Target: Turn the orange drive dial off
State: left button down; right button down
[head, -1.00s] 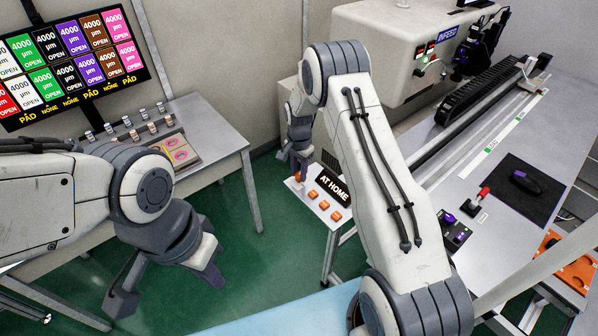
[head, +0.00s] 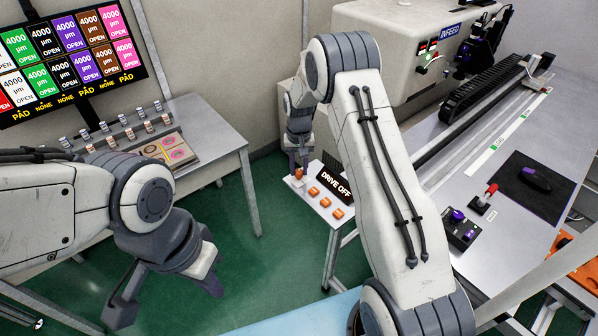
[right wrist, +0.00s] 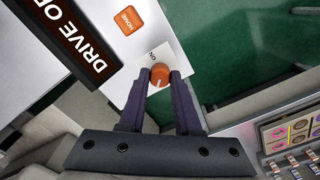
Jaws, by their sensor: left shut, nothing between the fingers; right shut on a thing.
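The orange drive dial (right wrist: 160,75) is a small round knob with a pale mark, on a white panel beside the label ON. In the head view the dial (head: 298,175) sits at the panel's far left corner. My right gripper (right wrist: 160,80) is shut on it, one finger on each side. The black sign (head: 335,184) on the panel reads DRIVE OFF; its text is cut off in the right wrist view (right wrist: 72,38). My left gripper (head: 120,312) is shut and empty over the green floor at lower left, far from the dial.
Orange buttons (head: 326,202) line the panel, including one labelled HOME (right wrist: 127,20). A large machine bench (head: 480,155) stands right.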

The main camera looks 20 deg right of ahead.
aim_at(299, 171)
jog(key=n+b, duration=0.1)
jog(key=n, duration=0.3)
jog(key=shift+n+b, duration=0.3)
jog(key=n+b, duration=0.1)
jog(key=n, duration=0.3)
jog(key=shift+n, duration=0.3)
jog(key=c, duration=0.6)
grip_release()
notch_tip(299, 171, up, 11)
jog(key=b, duration=0.3)
jog(key=shift+f, duration=0.2)
